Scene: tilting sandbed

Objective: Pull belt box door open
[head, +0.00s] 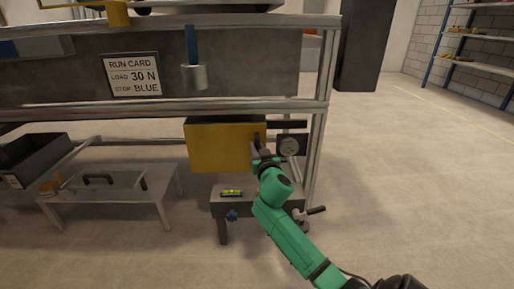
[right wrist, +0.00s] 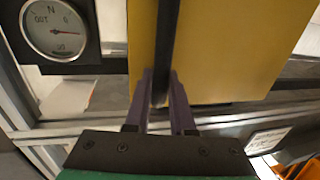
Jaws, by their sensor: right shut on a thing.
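The belt box door (head: 218,146) is a flat yellow panel under the lower rail of the sandbed frame. It also fills the upper middle of the right wrist view (right wrist: 225,55). A dark upright bar handle (right wrist: 166,45) runs along the door near its gauge-side edge. My right gripper (head: 257,155) is at the door's right edge in the head view. In the right wrist view its two purple-grey fingers (right wrist: 162,88) are on either side of the handle and shut on it. The handle is mostly hidden by my gripper in the head view. My left gripper is out of view.
A round dial gauge (head: 289,146) sits just right of the door, close to my gripper. Below is a low grey stand with a spirit level (head: 231,193). A low table (head: 110,197) stands left. The floor at right is clear.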

